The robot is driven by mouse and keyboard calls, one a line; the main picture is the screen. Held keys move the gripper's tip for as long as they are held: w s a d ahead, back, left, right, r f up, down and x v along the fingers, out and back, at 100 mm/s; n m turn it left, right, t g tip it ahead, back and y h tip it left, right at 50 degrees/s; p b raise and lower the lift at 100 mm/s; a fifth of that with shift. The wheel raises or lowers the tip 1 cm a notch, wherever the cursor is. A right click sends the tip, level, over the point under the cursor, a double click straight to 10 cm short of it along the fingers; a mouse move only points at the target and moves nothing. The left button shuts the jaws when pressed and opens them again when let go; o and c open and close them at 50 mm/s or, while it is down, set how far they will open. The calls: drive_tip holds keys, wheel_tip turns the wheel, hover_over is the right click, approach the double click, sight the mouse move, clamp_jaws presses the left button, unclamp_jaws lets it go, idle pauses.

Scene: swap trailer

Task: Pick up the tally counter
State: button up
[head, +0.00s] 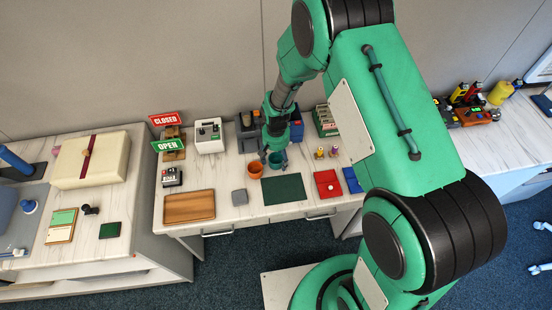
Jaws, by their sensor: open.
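A small dark device with a pale face and a bit of red (172,177) stands on the white marbled counter, left of the middle. It looks like the tally counter, but it is too small to be sure. My gripper (275,162) points down over the middle of the counter, well to the right of this device. It is open, with nothing seen between its fingers. It is close beside an orange cup (255,170); whether they touch cannot be told.
Behind stand the CLOSED sign (165,118), OPEN sign (169,145) and a white box (209,136). A cream box (90,161) is at left.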

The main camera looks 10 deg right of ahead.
wheel_tip(320, 180, up, 12)
drive_tip(key=p, duration=0.2)
drive_tip(key=shift+r, duration=0.15)
idle(0.4)
idle(0.6)
drive_tip(key=s+d+r+t, duration=0.1)
drive_tip(key=s+d+r, duration=0.15)
drive_tip(key=r, duration=0.65)
drive_tip(key=s+d+r+t, duration=0.1)
drive_tip(key=s+r, duration=0.2)
drive_tip(key=r, duration=0.6)
drive_tip(key=s+d+r+t, duration=0.1)
drive_tip(key=s+d+r, duration=0.15)
drive_tip(key=r, duration=0.65)
drive_tip(key=s+d+r+t, duration=0.1)
drive_tip(key=s+d+r, duration=0.1)
drive_tip(key=s+r, duration=0.4)
drive_tip(key=s+d+r+t, duration=0.1)
drive_tip(key=s+r, duration=0.5)
drive_tip(key=s, duration=0.9)
drive_tip(key=shift+d+t, duration=0.3)
drive_tip(key=shift+d, duration=0.15)
